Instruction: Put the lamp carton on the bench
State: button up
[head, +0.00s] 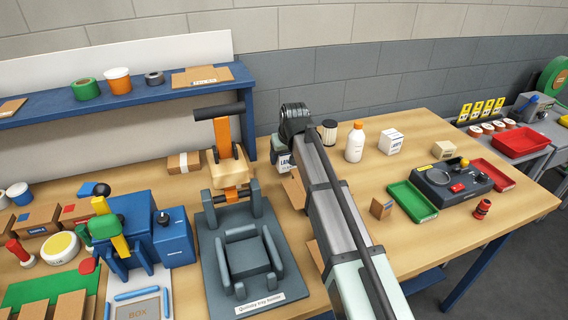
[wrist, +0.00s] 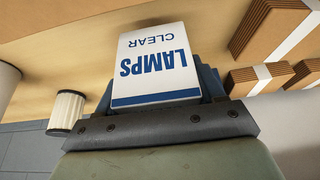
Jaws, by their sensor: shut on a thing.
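The lamp carton (wrist: 152,62) is white with a blue band and reads "LAMPS CLEAR" upside down in the wrist view. My gripper (wrist: 158,88) is shut on it, with blue-grey finger parts showing on both sides of its lower end. In the head view a part of the carton (head: 285,160) shows at the left of my arm, and my arm hides the rest and the gripper's fingers. The wooden bench (head: 420,150) lies beyond the carton. I cannot tell whether the carton touches it.
Brown cartons (wrist: 270,30) lie near the carton at the right of the wrist view. A ribbed filter (head: 328,132), a white bottle (head: 355,143) and a white box (head: 390,141) stand right of my arm. A grey fixture (head: 246,258) stands left. Bare bench shows between.

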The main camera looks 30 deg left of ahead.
aim_at(285, 163)
jog(key=shift+f, duration=1.5)
jog(key=o, duration=1)
jog(key=shift+f, duration=0.1)
jog(key=v, duration=1.2)
